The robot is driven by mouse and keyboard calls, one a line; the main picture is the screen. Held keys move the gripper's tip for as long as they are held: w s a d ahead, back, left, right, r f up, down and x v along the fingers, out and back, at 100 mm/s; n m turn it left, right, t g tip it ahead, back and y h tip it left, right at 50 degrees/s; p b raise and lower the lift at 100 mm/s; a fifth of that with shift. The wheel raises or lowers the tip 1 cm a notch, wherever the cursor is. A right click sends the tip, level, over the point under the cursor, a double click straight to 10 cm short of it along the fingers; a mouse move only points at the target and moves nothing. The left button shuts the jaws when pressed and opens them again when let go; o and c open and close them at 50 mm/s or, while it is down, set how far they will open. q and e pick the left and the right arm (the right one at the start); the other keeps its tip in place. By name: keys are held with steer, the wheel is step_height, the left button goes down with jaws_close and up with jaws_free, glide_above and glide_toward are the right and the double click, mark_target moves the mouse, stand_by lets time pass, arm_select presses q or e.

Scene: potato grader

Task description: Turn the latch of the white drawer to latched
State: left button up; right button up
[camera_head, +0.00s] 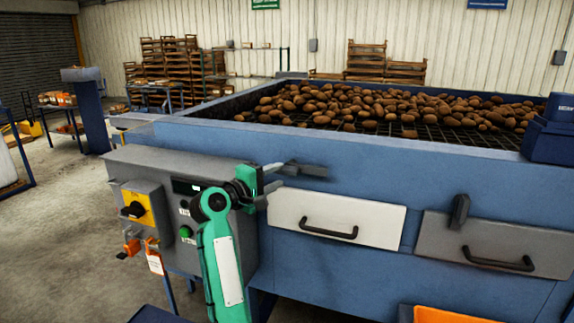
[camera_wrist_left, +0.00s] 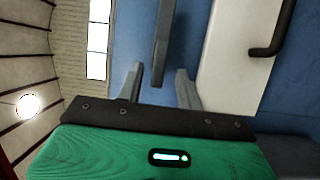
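The white drawer (camera_head: 335,219) with a black handle is set shut in the blue side of the grader. Its latch, a dark grey bar (camera_head: 306,170), lies roughly level above the drawer's upper left part. My left gripper (camera_head: 277,178) is at the bar's left end, open. In the left wrist view the latch bar (camera_wrist_left: 163,45) reaches down between the two fingers (camera_wrist_left: 161,82), with a visible gap on each side. The white drawer (camera_wrist_left: 238,60) shows at the right there. My right gripper is not in view.
A grey drawer (camera_head: 490,246) to the right has its own upright latch (camera_head: 459,211). A grey control box (camera_head: 155,165) with a yellow switch plate (camera_head: 138,207) sits left of my gripper. An orange bin (camera_head: 450,315) is at the bottom. Potatoes (camera_head: 400,108) lie on the grader's top.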

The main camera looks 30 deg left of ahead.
mark_target(283, 173)
arm_select(q)
steer(key=w, duration=0.1)
steer(key=w+p, duration=0.1)
steer(key=w, duration=0.3)
steer(key=shift+d, duration=0.35)
jaws_close()
